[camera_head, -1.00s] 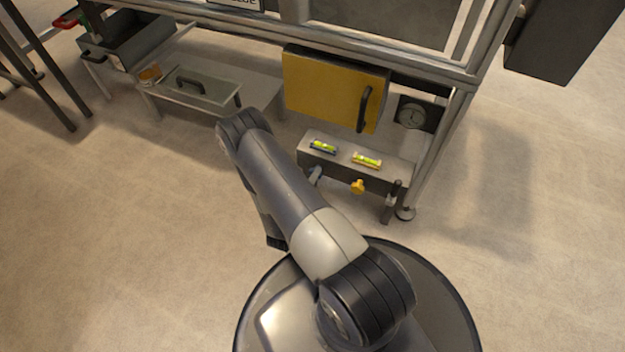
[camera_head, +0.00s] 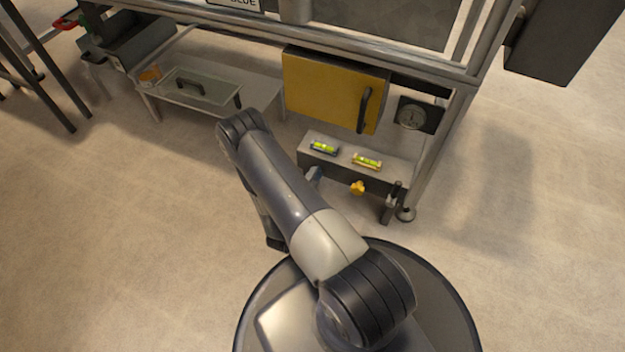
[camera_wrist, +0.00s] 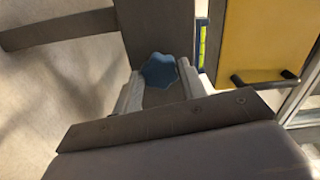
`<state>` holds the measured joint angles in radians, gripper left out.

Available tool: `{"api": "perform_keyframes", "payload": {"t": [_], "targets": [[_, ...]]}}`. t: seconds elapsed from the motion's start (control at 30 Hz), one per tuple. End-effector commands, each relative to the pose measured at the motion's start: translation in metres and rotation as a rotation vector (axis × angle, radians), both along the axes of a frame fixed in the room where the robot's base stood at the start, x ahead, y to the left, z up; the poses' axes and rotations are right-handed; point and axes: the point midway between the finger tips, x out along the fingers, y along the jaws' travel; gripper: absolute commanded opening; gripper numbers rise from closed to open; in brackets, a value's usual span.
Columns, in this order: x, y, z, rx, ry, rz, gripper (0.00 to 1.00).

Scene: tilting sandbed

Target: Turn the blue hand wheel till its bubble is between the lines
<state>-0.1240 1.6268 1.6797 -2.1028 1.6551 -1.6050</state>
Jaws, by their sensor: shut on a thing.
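The blue hand wheel (camera_wrist: 159,70) is between the fingers of my gripper (camera_wrist: 158,88) in the wrist view, and my gripper is shut on it. In the head view my arm hides most of the wheel. The blue-framed bubble level (camera_head: 324,148) lies on top of the grey box (camera_head: 392,170), at its left. Its vial is bright green; the bubble and lines are too small to place surely. A second level, with a yellow frame (camera_head: 367,161), lies to its right, above a yellow hand wheel (camera_head: 357,187).
A yellow door (camera_head: 333,91) with a black handle hangs behind the box. A round gauge (camera_head: 411,115) is at its right. A dark clamp-like part (camera_head: 392,203) stands at the box's right end. Open floor (camera_head: 130,240) lies to the left.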

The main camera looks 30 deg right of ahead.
Motion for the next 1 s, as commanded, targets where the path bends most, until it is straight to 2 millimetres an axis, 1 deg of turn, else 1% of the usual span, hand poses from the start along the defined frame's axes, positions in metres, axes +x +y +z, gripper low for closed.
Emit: {"api": "perform_keyframes", "payload": {"t": [0.27,0.3,0.53,0.77,0.83,0.93,1.0], "targets": [[0.001,0.0,0.0,0.002,-0.001,0.002,0.17],[0.001,0.0,0.0,0.002,-0.001,0.002,0.42],[0.0,0.0,0.0,0.001,-0.001,0.001,0.61],[0.0,0.0,0.0,0.001,-0.001,0.001,0.61],[0.0,0.0,0.004,0.001,-0.001,0.001,0.61],[0.001,0.0,0.017,0.001,-0.003,0.001,0.61],[0.001,0.0,0.03,0.0,-0.003,0.001,0.61]]}}
